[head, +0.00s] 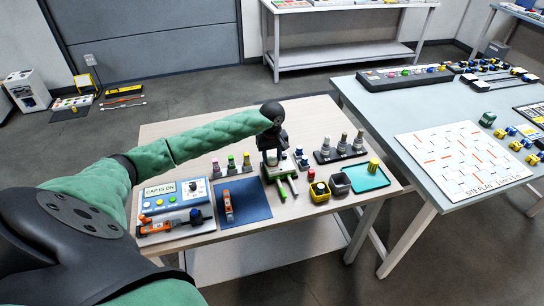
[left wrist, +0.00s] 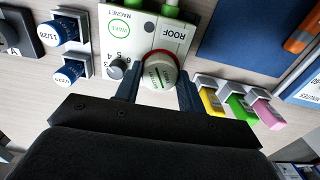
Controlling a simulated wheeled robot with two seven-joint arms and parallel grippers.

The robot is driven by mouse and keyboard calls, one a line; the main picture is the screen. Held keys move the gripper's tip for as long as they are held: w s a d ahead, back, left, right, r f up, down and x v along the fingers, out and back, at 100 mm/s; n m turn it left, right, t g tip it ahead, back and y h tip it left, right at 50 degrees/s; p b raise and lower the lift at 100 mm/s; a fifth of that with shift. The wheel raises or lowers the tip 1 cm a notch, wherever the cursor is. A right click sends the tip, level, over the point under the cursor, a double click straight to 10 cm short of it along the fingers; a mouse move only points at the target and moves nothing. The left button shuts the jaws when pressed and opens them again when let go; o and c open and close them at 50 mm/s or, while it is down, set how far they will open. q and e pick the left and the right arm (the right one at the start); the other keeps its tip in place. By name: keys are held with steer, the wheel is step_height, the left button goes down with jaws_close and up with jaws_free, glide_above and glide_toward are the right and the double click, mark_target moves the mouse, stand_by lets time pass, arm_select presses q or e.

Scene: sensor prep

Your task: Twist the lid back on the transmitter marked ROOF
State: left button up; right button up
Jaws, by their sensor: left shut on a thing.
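The white transmitter (left wrist: 145,35) with the ROOF label fills the top middle of the left wrist view. It also has a MAGNET label, a green circle and a grey numbered knob. In the head view the transmitter (head: 283,166) stands on the wooden table, partly hidden by my gripper. How tightly the lid sits cannot be told.
A blue panel (head: 158,204) reading CAP IS ON stands left on the table, beside a dark blue mat (head: 256,206). Yellow, green and pink capped pieces (left wrist: 236,108) stand near the gripper. Blue-capped pieces (left wrist: 68,72) stand at the other side. A teal tray (head: 366,185) lies right.

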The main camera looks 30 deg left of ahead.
stand_by(0.4)
arm_select(q)
steer(key=o, duration=1)
steer(key=shift+o, duration=0.2)
steer(key=shift+r, duration=0.6)
steer(key=shift+r, duration=2.95)
